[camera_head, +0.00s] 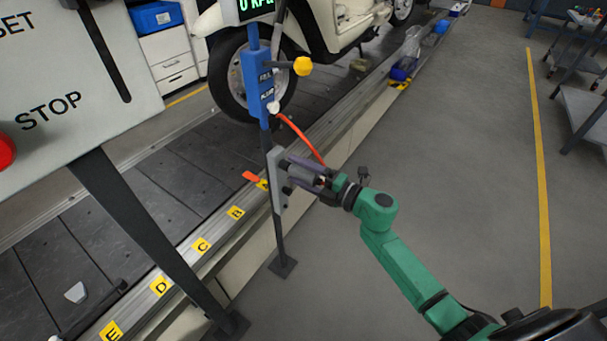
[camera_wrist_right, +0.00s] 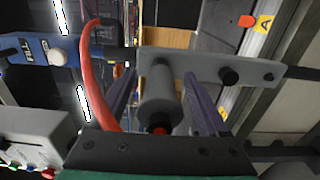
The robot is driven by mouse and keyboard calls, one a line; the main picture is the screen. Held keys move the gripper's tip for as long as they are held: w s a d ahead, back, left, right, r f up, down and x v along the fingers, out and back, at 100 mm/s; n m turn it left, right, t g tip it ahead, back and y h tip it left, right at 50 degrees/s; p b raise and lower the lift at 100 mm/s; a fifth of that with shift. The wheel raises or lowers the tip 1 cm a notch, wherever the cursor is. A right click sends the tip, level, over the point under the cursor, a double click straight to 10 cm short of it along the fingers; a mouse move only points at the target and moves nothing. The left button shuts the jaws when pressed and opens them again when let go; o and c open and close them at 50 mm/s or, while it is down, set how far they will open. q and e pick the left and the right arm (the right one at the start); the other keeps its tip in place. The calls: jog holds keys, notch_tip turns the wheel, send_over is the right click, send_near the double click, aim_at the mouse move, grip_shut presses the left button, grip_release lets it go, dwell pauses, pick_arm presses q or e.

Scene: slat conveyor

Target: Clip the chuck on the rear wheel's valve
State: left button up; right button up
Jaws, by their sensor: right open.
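The rear wheel (camera_head: 240,78) of a cream scooter stands on the slat conveyor, partly behind a blue fill post (camera_head: 257,80); I cannot make out its valve. The grey cylindrical chuck (camera_wrist_right: 160,98) sits at a grey holder plate (camera_head: 279,182) on the post. My right gripper (camera_head: 292,172) is at the plate, its purple fingers open on either side of the chuck. In the wrist view a gap shows between each finger and the chuck. An orange-red hose (camera_head: 300,135) curves from the post down to my gripper; its end is hidden. My left gripper is not in view.
A grey panel with STOP lettering (camera_head: 50,110) and a red button fills the left side. Yellow lettered tags (camera_head: 201,246) line the conveyor edge. A grey cart (camera_head: 580,110) stands at the right.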

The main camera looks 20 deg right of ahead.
aim_at(321, 182)
jog(key=shift+w+a, duration=0.45)
jog(key=shift+w, duration=0.1)
dwell(0.8)
jog(key=c, duration=1.2)
grip_shut()
jog(key=shift+p+v, duration=0.55)
jog(key=shift+v, duration=2.4)
